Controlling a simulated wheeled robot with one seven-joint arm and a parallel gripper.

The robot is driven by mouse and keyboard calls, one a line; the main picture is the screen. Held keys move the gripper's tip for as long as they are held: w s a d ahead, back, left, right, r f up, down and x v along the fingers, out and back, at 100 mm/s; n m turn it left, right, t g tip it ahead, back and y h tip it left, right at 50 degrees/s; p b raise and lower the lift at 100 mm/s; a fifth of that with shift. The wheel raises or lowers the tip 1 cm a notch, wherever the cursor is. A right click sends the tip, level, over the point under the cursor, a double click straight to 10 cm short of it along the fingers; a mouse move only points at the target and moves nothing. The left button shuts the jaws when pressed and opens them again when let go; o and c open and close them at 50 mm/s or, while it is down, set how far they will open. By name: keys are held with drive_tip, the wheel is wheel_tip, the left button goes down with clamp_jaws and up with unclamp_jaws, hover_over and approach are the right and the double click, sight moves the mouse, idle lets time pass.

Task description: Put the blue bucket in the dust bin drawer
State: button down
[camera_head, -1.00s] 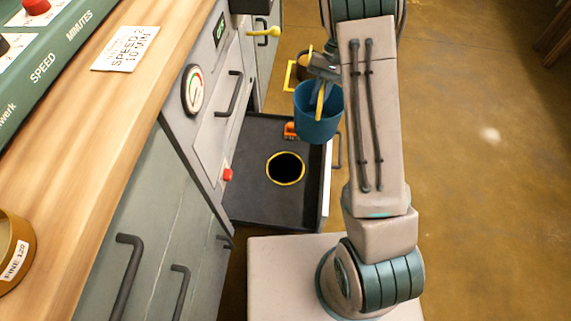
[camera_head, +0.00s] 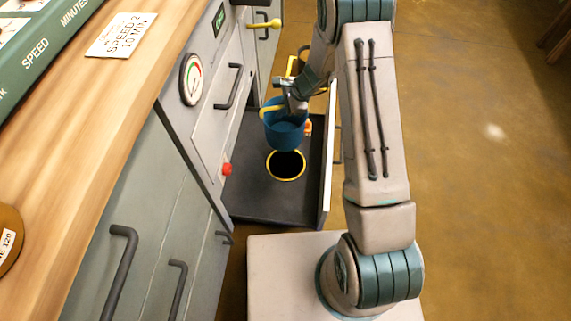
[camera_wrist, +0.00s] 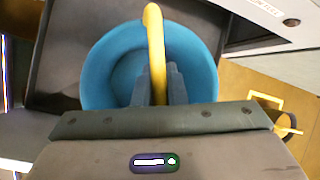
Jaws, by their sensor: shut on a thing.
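The blue bucket (camera_head: 286,133) with a yellow handle hangs from my gripper (camera_head: 291,99) over the open drawer (camera_head: 250,198). In the wrist view the two fingers of my gripper (camera_wrist: 158,84) are shut on the yellow handle (camera_wrist: 155,40), and the blue bucket (camera_wrist: 100,65) lies beyond them, looking empty. The dark drawer is pulled out from the grey cabinet. A round black opening with a yellow rim (camera_head: 286,178) shows in the drawer, just below the bucket in the head view. How high the bucket is above the drawer floor is hard to tell.
An orange thing (camera_head: 308,128) is partly hidden behind the bucket. The cabinet front holds a red button (camera_head: 227,169), a gauge (camera_head: 191,80) and a yellow lever (camera_head: 266,24). The drawer's front part is bare.

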drive_tip(key=f+m+b, duration=0.1)
drive_tip(key=f, duration=0.3)
drive_tip(key=s+f+m+t+b, duration=0.1)
drive_tip(key=f+b, duration=0.1)
drive_tip(key=f, duration=0.3)
drive_tip(key=s+f+m+t+h+b, duration=0.1)
drive_tip(key=f+m+b, duration=0.1)
drive_tip(key=f, duration=0.3)
drive_tip(key=shift+d+f, duration=0.25)
drive_tip(key=shift+r, duration=0.1)
drive_tip(key=c, duration=1.5)
unclamp_jaws()
